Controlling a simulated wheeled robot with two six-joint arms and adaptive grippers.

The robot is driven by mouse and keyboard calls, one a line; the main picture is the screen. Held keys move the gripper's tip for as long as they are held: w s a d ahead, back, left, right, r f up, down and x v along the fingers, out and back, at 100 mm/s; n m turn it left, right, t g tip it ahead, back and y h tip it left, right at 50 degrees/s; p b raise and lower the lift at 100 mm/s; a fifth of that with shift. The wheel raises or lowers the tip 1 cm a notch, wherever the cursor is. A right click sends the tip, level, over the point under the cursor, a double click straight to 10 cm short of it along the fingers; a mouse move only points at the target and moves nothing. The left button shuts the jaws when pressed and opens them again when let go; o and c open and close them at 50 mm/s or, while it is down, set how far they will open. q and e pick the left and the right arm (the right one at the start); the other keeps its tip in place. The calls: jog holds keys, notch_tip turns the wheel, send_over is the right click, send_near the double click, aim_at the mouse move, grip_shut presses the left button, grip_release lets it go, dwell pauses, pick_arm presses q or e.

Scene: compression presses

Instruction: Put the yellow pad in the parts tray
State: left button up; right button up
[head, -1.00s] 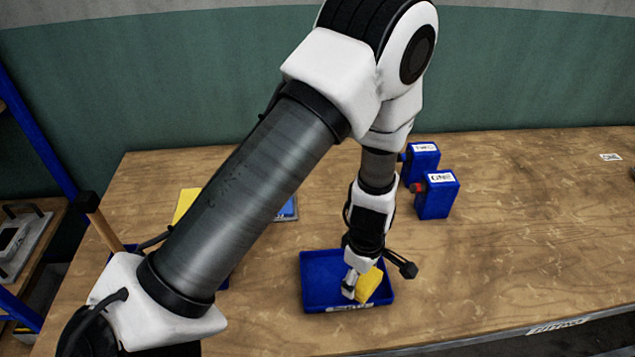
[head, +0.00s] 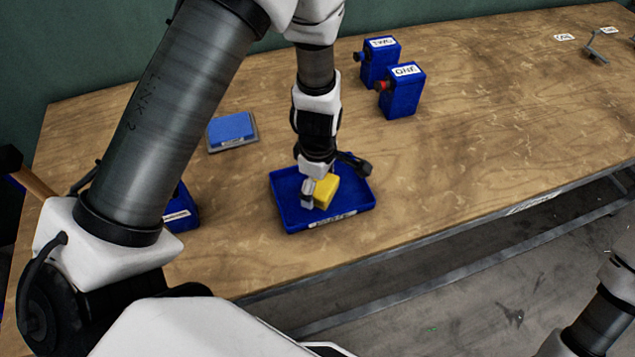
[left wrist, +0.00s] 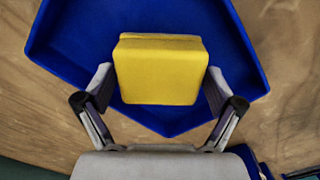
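The yellow pad (head: 326,190) is between the fingers of my left gripper (head: 313,195), over the blue parts tray (head: 358,192). In the left wrist view the pad (left wrist: 160,72) shows its broad face, with a finger against each side. My left gripper (left wrist: 160,88) looks shut on it. The pad looks large against the tray (left wrist: 240,60), so it seems to be above the tray floor; the exact gap cannot be told. My right gripper is out of view; only part of that arm shows at the lower right.
Two blue boxes, labelled TWO (head: 378,62) and ONE (head: 402,92), stand behind the tray. A blue pad on a grey plate (head: 232,131) lies to the left. A labelled blue bin (head: 184,212) is partly hidden by my left arm. The table's right side is mostly clear.

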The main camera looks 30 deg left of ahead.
aim_at(318, 183)
pick_arm(q)
jog(key=shift+r, duration=0.15)
notch_tip(318, 183, up, 12)
dwell(0.5)
